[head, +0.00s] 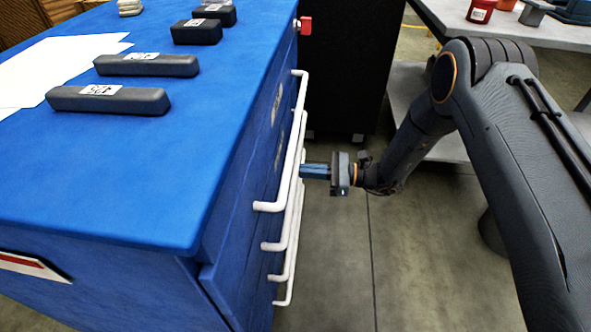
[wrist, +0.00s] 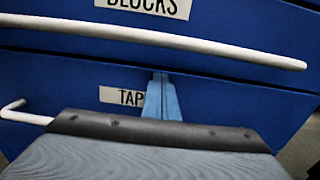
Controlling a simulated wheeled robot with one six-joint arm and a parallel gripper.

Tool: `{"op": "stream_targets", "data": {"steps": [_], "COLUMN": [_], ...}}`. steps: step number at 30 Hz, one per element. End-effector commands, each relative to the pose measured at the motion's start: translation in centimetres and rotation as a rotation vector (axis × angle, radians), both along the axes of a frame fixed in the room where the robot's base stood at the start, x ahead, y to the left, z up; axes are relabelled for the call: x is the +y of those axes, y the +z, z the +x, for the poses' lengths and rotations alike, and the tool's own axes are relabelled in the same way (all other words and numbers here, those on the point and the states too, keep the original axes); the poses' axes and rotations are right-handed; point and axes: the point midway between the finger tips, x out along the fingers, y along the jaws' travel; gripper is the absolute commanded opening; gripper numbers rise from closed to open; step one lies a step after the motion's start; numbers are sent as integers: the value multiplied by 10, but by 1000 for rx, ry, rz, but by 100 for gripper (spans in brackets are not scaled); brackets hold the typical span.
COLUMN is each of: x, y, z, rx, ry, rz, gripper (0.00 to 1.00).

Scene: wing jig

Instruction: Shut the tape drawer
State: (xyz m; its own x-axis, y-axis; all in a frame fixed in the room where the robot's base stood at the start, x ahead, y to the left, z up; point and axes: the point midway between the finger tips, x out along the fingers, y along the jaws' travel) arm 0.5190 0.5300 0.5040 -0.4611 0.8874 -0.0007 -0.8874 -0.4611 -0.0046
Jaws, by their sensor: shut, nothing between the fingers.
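The tape drawer (wrist: 60,85) is a blue front in the wrist view, below the drawer labelled BLOCKS. Its label reads "TAP", with the rest hidden behind my fingers. Its white handle (wrist: 22,114) shows at the left and then passes out of sight behind my gripper body. My gripper (wrist: 161,78) is shut and empty, its blue fingers pointing at the drawer front beside the label. In the head view, my gripper (head: 304,170) reaches the white handles from the right. I cannot tell whether the fingertips touch the front, nor how far the drawer stands out.
The BLOCKS drawer's white handle (wrist: 170,38) crosses above my fingers. Dark blocks (head: 110,100) and white sheets (head: 60,62) lie on the blue cabinet top (head: 150,190). A black cabinet (head: 350,70) stands behind. The floor (head: 345,260) right of the handles is clear.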

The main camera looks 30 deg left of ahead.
Motion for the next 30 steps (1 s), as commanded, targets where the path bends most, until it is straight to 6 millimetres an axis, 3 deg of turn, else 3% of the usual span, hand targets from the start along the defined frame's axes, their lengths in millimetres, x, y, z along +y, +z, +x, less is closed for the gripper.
{"op": "stream_targets", "data": {"steps": [6,15,21,30], "x": [-48,-101,-117,-121], "y": [0,-1,-1,5], "z": [22,47,55,54], "rx": [7,8,8,-7], "ry": [-13,-9,-6,9], "rz": [-1,-1,-2,-9], "gripper": [0,0,0,0]}}
